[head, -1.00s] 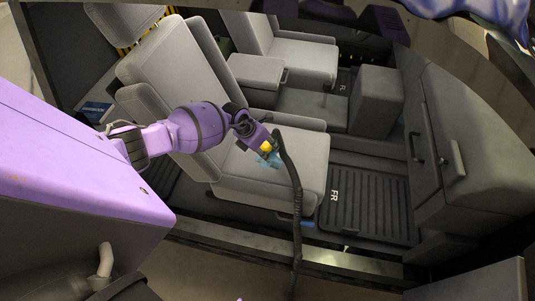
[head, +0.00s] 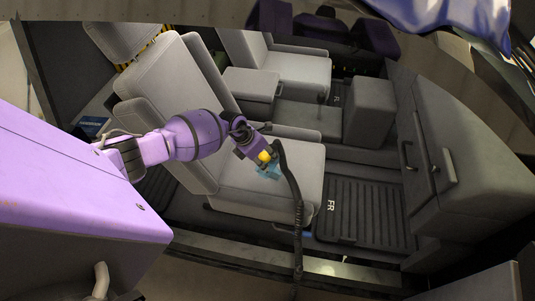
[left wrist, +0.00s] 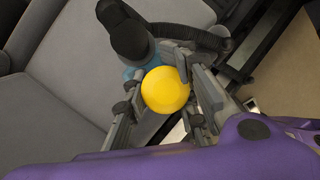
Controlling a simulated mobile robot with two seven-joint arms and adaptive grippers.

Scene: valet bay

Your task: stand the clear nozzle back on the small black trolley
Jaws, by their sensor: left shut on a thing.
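My left gripper (head: 262,157) is shut on the nozzle, over the cushion of the near front seat. The nozzle's bluish, see-through part (head: 268,172) shows just below the fingers. A round yellow part (left wrist: 165,90) sits between the fingers in the left wrist view, and a blue part (left wrist: 135,72) shows beside it. A ribbed black hose (head: 297,205) runs from the gripper down past the seat's front edge and over the door sill. The fingers and the yellow part hide some of the nozzle. The small black trolley cannot be made out. My right gripper is out of view.
The near grey seat (head: 265,185) lies under the gripper, its backrest (head: 165,80) beside my arm. The metal sill (head: 340,268) crosses in front.

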